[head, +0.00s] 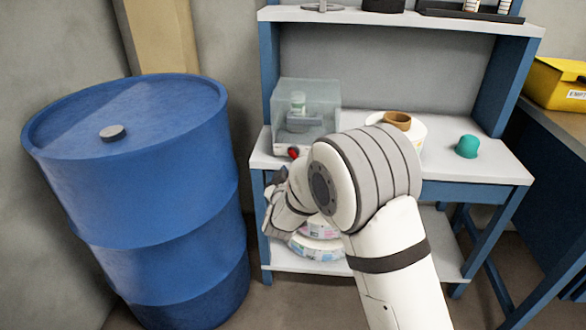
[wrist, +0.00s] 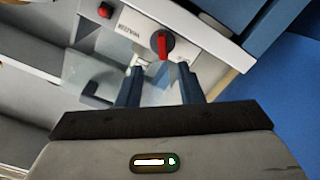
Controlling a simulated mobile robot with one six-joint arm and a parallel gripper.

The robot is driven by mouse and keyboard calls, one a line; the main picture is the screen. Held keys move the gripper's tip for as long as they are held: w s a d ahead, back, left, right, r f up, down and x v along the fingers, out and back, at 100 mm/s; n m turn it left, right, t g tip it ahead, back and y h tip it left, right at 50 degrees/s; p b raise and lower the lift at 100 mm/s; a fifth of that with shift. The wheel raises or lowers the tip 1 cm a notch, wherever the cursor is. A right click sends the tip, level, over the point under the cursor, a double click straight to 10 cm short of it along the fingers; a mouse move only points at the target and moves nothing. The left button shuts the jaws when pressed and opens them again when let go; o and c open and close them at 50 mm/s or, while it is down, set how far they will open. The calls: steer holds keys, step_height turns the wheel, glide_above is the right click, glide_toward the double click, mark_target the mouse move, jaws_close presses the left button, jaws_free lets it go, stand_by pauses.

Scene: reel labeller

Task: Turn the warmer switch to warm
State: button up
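The warmer switch (wrist: 163,46) is a dark round knob with a red bar handle, on the pale front panel of the labeller (wrist: 200,42). In the wrist view the red bar stands nearly upright; I cannot read which setting it marks. A small label beside it appears upside down. My gripper (wrist: 159,69) has its two dark fingers apart with nothing between them. The fingertips point at the panel just short of the knob, and the knob lies about between their lines. In the head view the labeller has a clear cover (head: 306,98), and my arm hides part of its front.
A red button (wrist: 104,10) sits on the same panel, off to the left in the wrist view. A blue drum (head: 140,180) stands left of the bench (head: 490,170). A reel with a brown core (head: 397,120) and a teal object (head: 467,147) lie on the bench.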

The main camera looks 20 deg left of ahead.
mark_target(292, 156)
steer(key=b+x, duration=0.1)
steer(key=x, duration=0.6)
steer(key=shift+w+a+f, duration=0.1)
steer(key=shift+w+a, duration=0.15)
steer(key=shift+w, duration=0.1)
steer(key=shift+c, duration=0.4)
jaws_close()
steer(key=shift+d+f, duration=0.1)
